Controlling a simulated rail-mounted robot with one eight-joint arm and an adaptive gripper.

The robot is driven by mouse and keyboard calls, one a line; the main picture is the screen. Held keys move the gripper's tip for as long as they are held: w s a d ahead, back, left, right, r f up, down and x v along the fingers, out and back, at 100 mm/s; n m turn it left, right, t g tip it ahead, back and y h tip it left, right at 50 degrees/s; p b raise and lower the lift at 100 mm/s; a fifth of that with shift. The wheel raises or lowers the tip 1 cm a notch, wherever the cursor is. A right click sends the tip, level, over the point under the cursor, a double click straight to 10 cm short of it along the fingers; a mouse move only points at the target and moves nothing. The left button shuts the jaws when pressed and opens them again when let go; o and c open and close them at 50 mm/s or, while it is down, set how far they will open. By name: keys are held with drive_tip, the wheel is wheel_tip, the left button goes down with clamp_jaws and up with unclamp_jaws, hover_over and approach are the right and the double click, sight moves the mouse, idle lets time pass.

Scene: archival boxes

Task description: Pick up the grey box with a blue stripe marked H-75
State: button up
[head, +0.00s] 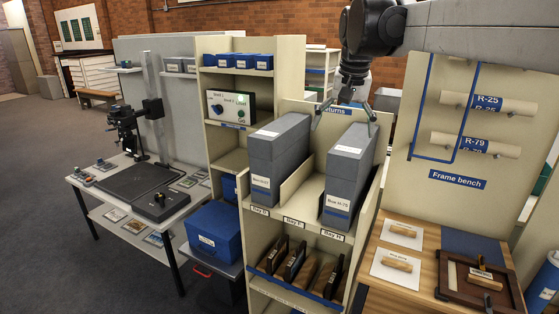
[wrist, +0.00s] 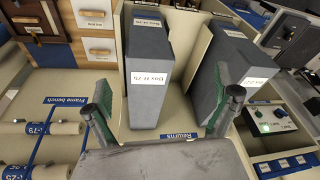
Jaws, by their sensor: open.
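The grey box marked H-75 (head: 350,170) stands upright in the right-hand bay of the shelf unit, with a white label and a blue stripe low on its front. It also shows in the wrist view (wrist: 148,55), its label readable. My gripper (head: 347,116) hangs just above the box, fingers spread and empty. In the wrist view, the green-padded fingers of my gripper (wrist: 165,110) are wide apart, seen to the left and right of the box's near end. I cannot tell their exact height above it.
A similar grey box (head: 277,160) stands in the left bay; its label is too small to read surely. The middle bay (head: 298,190), with a low divider, is empty. A Returns label sits behind the bays. The frame bench (head: 457,232) is at right.

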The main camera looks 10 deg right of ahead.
drive_tip(key=w+d+r+m+g+p, duration=0.1)
drive_tip(key=w+d+r+m+p, duration=0.2)
drive_tip(key=w+d, duration=0.45)
drive_tip(key=g+p, duration=0.2)
hover_over(357, 137)
drive_tip(key=f, duration=0.8)
drive_tip(key=shift+w+a+f, duration=0.1)
drive_tip(key=shift+w+f, duration=0.15)
drive_tip(key=shift+w, duration=0.05)
drive_tip(key=shift+s+f+p, duration=0.2)
drive_tip(key=shift+f+p, duration=0.15)
drive_tip(key=shift+f, duration=1)
drive_tip(key=shift+s+f+p, duration=0.15)
drive_tip(key=shift+f+p, duration=0.2)
drive_tip(key=shift+f, duration=1)
drive_tip(key=c, duration=1.9)
drive_tip(key=shift+r, duration=0.1)
